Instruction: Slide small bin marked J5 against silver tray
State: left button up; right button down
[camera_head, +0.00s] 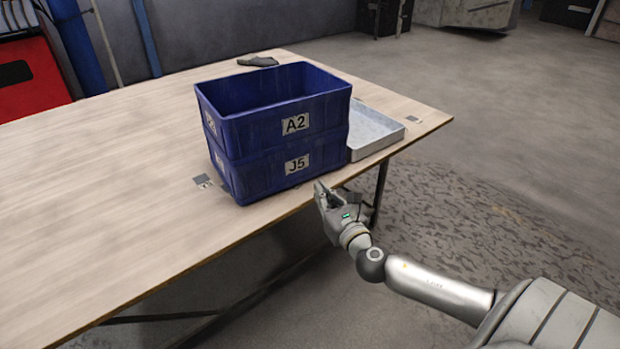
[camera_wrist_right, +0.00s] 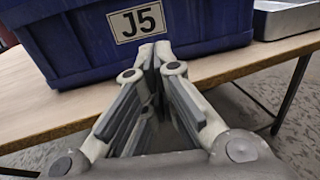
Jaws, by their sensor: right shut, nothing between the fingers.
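The blue bin marked J5 (camera_head: 270,174) stands on the wooden table near its front edge. A second blue bin marked A2 (camera_head: 272,119) is stacked on top of it. The silver tray (camera_head: 386,143) lies to the right of the bins, partly hidden behind them. Whether J5 touches the tray I cannot tell. My right gripper (camera_head: 321,192) is shut and empty at the front edge of the table, in front of the right part of J5. In the right wrist view, the shut fingertips (camera_wrist_right: 155,56) are just below the J5 label (camera_wrist_right: 137,21); contact with the bin is unclear. My left gripper is not in view.
The table (camera_head: 110,225) is bare to the left of the bins. A small grey marker plate (camera_head: 203,181) lies by the left front corner of J5, another (camera_head: 413,119) by the tray. A dark object (camera_head: 258,61) lies behind the bins.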

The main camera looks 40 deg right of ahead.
aim_at(305, 172)
jog(key=w, duration=0.3)
jog(key=w+d, duration=0.1)
jog(key=w, duration=0.1)
jog(key=shift+w, duration=0.3)
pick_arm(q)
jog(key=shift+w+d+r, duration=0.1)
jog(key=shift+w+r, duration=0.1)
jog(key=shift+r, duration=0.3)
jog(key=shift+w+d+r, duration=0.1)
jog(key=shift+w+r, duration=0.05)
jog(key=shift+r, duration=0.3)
pick_arm(e)
jog(key=shift+w+d, duration=0.1)
jog(key=shift+w, duration=0.6)
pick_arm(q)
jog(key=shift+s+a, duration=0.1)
pick_arm(e)
jog(key=shift+w+d, duration=0.2)
jog(key=shift+w, duration=1.05)
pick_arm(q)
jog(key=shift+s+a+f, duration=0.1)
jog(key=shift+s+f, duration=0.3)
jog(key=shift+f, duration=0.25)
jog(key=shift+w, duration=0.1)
